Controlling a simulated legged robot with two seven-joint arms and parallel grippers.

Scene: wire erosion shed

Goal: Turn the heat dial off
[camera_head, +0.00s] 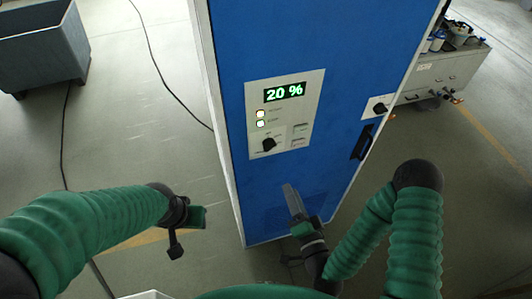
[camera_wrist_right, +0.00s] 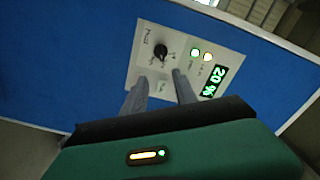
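The heat dial (camera_head: 268,144) is a black knob low on a pale control panel (camera_head: 309,88) on a blue cabinet. A display (camera_head: 285,92) above it reads 20 %. In the right wrist view the dial (camera_wrist_right: 161,52) shows beyond the fingers, its pointer direction too small to tell. My right gripper (camera_head: 288,190) is below the panel, apart from the dial. Its two fingers (camera_wrist_right: 159,84) are spread with nothing between them. My left gripper (camera_head: 190,217) is left of the cabinet, away from it; its fingers cannot be made out clearly.
Two lit indicators (camera_head: 261,119) sit between display and dial. Another black knob (camera_head: 380,108) and a dark handle (camera_head: 362,142) are at the cabinet's right. A grey bin (camera_head: 40,45) stands at upper left, a grey cart (camera_head: 440,75) at upper right. Cables (camera_head: 160,75) cross the floor.

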